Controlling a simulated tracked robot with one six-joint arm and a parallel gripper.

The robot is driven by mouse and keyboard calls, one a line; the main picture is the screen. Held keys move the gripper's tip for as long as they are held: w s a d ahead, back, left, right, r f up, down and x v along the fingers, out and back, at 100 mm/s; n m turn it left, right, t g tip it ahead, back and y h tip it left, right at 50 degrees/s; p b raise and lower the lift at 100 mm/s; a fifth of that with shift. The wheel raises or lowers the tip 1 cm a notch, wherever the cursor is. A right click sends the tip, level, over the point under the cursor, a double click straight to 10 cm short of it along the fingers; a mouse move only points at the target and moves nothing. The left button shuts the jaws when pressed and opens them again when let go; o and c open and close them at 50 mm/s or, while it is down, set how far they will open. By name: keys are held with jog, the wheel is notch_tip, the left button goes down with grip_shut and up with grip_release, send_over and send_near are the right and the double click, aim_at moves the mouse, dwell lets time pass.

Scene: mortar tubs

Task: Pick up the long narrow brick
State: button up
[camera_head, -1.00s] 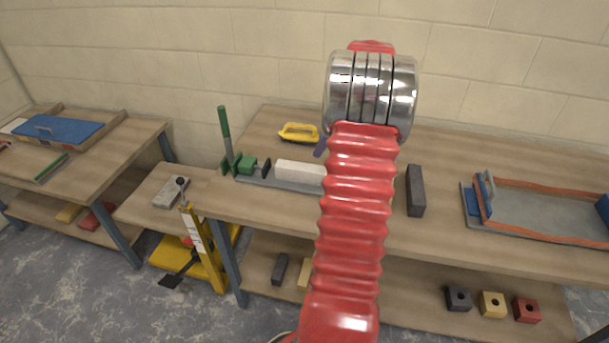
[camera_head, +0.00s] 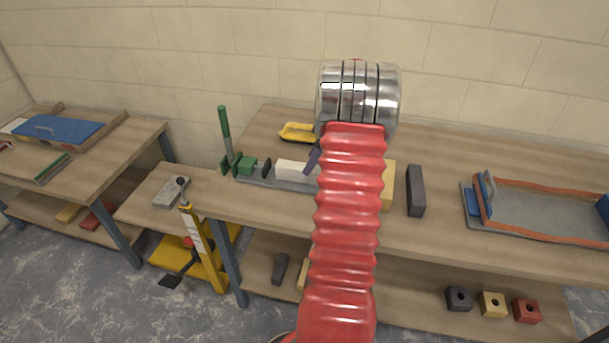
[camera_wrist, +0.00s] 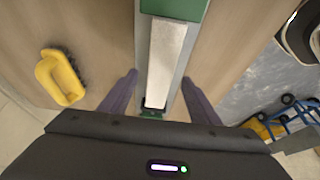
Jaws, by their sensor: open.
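A long, narrow white brick (camera_head: 292,167) lies in a grey-bedded tool with green parts (camera_head: 246,165) on the middle bench; my arm hides its right end. The white brick (camera_wrist: 166,60) also runs up the wrist view. My gripper (camera_wrist: 159,76) is open, with one purple finger on each side of the brick's line, apart from it. In the head view, one purple finger (camera_head: 312,161) shows at the brick's right part. A dark grey, long brick (camera_head: 416,190) lies right of my arm, and a yellow brick (camera_head: 389,185) shows partly behind the arm.
A yellow-handled tool (camera_head: 297,132) lies behind the white brick. A green lever (camera_head: 225,125) stands upright at the left. A grey tray with orange edging (camera_head: 540,210) lies at the right. Several holed blocks (camera_head: 492,304) sit on the lower shelf.

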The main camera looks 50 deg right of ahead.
jog(key=shift+x, duration=2.65)
jog(key=shift+w+a+r, duration=0.1)
grip_shut()
